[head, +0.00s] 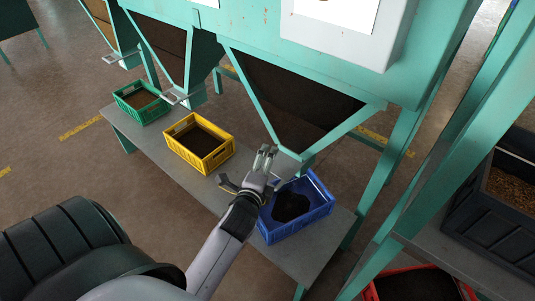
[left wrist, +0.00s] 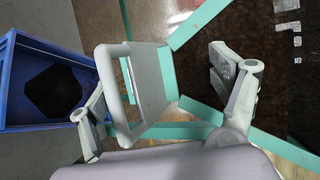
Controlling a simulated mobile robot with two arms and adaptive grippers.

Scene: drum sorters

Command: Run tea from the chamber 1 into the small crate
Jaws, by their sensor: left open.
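My left gripper (head: 248,170) is open beside the outlet of the nearest hopper (head: 298,98), which holds dark brown material behind its window. In the left wrist view the open gripper (left wrist: 155,88) has a pale loop handle (left wrist: 118,97) with a flat plate between its fingers, apart from both. The blue crate (head: 326,211) stands on the bench below this outlet, with a dark patch of material on its floor; its wall also shows in the left wrist view (left wrist: 28,140). I cannot tell which hopper is chamber 1 or whether the handle's gate is open. My right gripper is out of view.
A yellow crate (head: 229,153) and a green crate (head: 122,103) with dark contents stand further along the grey bench (head: 190,181). Teal frame posts (head: 455,130) rise at right. A dark bin (head: 480,228) and a red crate (head: 468,290) are beyond them.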

